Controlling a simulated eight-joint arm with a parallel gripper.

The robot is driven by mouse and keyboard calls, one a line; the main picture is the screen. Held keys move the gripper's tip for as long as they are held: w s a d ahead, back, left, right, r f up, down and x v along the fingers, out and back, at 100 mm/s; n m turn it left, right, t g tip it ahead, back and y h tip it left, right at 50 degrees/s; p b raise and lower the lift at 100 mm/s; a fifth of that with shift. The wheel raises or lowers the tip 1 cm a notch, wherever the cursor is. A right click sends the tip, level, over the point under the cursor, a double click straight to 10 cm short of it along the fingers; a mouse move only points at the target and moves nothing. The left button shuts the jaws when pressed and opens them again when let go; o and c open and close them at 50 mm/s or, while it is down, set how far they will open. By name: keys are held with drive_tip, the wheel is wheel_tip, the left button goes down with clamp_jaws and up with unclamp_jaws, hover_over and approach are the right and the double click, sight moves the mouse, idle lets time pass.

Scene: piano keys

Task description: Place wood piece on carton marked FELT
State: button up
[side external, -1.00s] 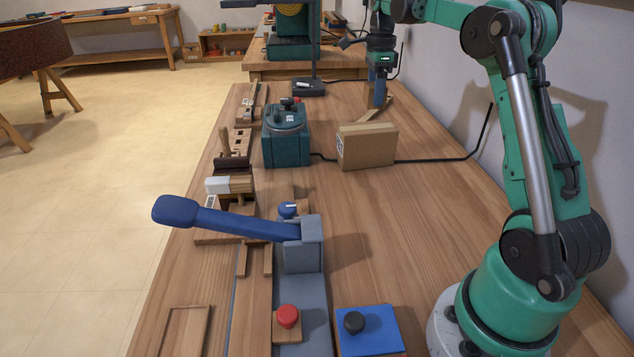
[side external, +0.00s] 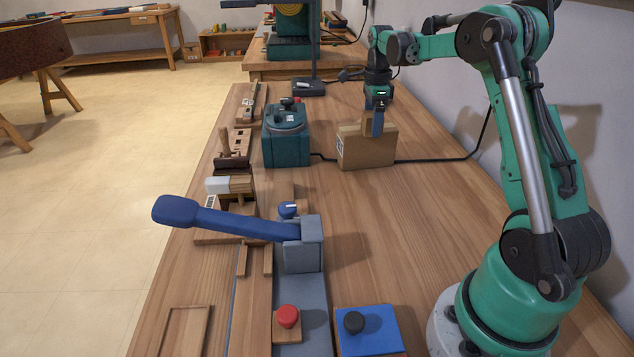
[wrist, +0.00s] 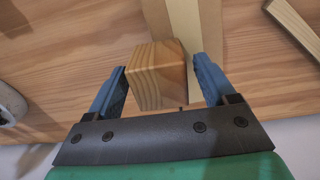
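The wood piece (wrist: 158,75) is a small light-brown block between the two blue fingers of my gripper (wrist: 160,85) in the wrist view. A narrow gap shows beside its right side there; the exact contact is hard to see. In the side view, my gripper (side external: 374,122) points down at the carton (side external: 368,153), with the wood piece (side external: 366,121) beside the near blue finger. The fingertips overlap the carton's upper part in the picture, so I cannot tell whether the block touches it. A small label shows on the carton's left end; its letters are too small to read.
A teal machine (side external: 286,140) stands left of the carton, with a black cable (side external: 440,160) running behind to the wall. A grey fixture with a long blue lever (side external: 225,220) stands nearer.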

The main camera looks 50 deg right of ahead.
drive_tip(key=shift+r, duration=0.1)
wheel_tip(320, 180, up, 12)
drive_tip(key=w+a+r+n+t, duration=0.1)
drive_tip(key=a+r+n+t, duration=0.1)
drive_tip(key=a+n, duration=0.55)
drive_tip(key=s+a+f+n+t, duration=0.2)
drive_tip(key=s+a+f+n, duration=0.2)
drive_tip(key=a+n, duration=0.5)
drive_tip(key=s+a+f+n+t, duration=0.3)
drive_tip(key=s+a+f+n, duration=0.2)
drive_tip(key=a+n, duration=0.4)
drive_tip(key=shift+s+a+f+n, duration=0.15)
drive_tip(key=shift+s+f+n, duration=0.15)
drive_tip(key=shift+f+n, duration=0.5)
drive_tip(key=shift+o, duration=0.2)
